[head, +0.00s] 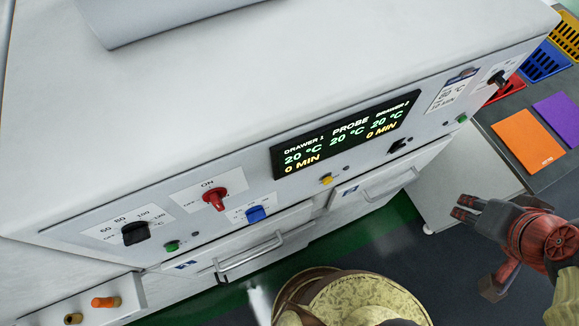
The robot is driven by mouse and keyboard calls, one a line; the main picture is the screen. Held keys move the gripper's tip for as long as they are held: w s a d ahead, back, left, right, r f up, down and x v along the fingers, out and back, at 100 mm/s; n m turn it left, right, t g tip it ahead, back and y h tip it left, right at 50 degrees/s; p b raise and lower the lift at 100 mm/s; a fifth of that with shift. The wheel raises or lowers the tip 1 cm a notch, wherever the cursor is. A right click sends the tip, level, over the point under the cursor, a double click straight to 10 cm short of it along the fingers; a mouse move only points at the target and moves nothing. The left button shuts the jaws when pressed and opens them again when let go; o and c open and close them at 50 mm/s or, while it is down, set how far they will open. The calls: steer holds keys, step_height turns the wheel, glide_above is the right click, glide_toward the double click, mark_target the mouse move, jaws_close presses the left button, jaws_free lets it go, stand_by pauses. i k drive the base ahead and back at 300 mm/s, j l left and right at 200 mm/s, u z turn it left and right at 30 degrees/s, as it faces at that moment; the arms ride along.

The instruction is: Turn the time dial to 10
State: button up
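The front panel of a white machine has a blue knob (256,214) on a small white plate with a numbered scale too small to read surely. No knob label reading "time" is legible. The dark display (345,135) reads 20 °C and 0 MIN for drawer 1, 20 °C for the probe, and 20 °C and 0 MIN for drawer 2. A black knob (135,233) at the left has a scale with 60, 80 and 100. My gripper (476,248) is open and empty at the right, well apart from the panel and its knobs.
A red switch (214,198) sits left of the blue knob. A yellow button (326,180) and another black knob (397,146) sit right. Drawer handles (250,254) stick out below. A round yellowish-topped object (355,300) stands in front. Coloured bins (545,62) and an orange sheet (528,139) lie right.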

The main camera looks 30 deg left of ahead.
mark_target(255, 214)
steer(key=k+j+u, duration=0.1)
steer(key=u, duration=1.3)
